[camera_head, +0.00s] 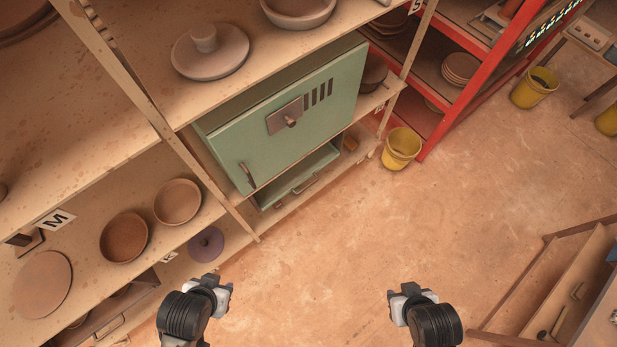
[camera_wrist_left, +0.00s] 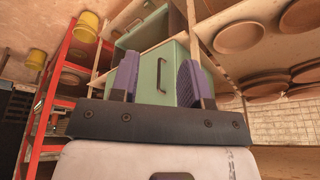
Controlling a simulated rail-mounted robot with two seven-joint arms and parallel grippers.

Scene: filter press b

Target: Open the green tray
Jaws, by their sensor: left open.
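The green tray (camera_head: 300,180) is a low green drawer front with a bar handle (camera_head: 305,185), under the green cabinet (camera_head: 300,110) in the shelf unit. It looks closed. In the left wrist view, which appears upside down, the tray (camera_wrist_left: 148,28) shows above the cabinet door (camera_wrist_left: 168,58). My left gripper (camera_head: 228,288) is open and empty, in front of the shelf and well short of the tray. Its purple fingers (camera_wrist_left: 158,85) frame the cabinet door in the left wrist view. My right gripper (camera_head: 393,295) is over the floor, apart from everything; its jaws are unclear.
The cabinet door has its own handle (camera_head: 246,178) above the tray. A shelf post (camera_head: 238,217) stands left of the tray. A purple lid (camera_head: 206,244) lies on the low shelf. A yellow bucket (camera_head: 401,148) stands by the red rack (camera_head: 450,110). The floor in front is clear.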

